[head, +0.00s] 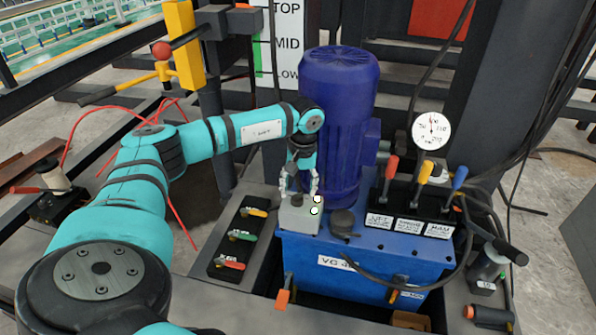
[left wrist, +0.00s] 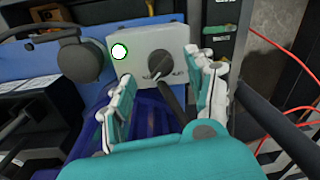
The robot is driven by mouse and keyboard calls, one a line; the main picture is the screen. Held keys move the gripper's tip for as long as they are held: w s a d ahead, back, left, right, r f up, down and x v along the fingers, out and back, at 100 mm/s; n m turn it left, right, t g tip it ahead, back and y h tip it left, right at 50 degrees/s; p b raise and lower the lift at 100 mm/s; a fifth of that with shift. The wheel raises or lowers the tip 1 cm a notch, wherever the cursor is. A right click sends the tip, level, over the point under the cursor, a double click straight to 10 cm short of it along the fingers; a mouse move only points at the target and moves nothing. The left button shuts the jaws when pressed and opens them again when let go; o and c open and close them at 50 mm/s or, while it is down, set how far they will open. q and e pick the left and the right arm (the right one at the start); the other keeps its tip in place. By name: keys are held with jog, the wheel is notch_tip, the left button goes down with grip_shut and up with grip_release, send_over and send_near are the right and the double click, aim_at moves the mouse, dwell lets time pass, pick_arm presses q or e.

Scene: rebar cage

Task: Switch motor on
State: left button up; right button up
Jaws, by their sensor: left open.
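The blue motor (head: 338,110) stands upright on the blue power unit (head: 350,262). A small light-grey switch box (head: 296,219) sits at the unit's left corner, in front of the motor. In the left wrist view the switch box (left wrist: 140,42) carries a black rotary knob (left wrist: 160,63) and a round white lamp (left wrist: 119,51) with a green rim. My left gripper (head: 300,190) points down over the box. In the left wrist view its open fingers (left wrist: 171,76) stand on either side of the knob, apart from it. The knob's exact setting is hard to read. My right gripper is out of view.
Red, yellow and blue levers (head: 424,172) and a pressure gauge (head: 431,130) stand right of the motor. A panel with small coloured handles (head: 238,237) lies left of the box. A black cap (head: 343,223) sits close right of the box. Cables hang at the right.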

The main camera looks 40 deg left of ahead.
aim_at(301, 198)
pick_arm(q)
notch_tip(301, 198, up, 9)
jog(key=shift+w+d+f, duration=0.2)
jog(key=shift+d, duration=0.05)
dwell(0.5)
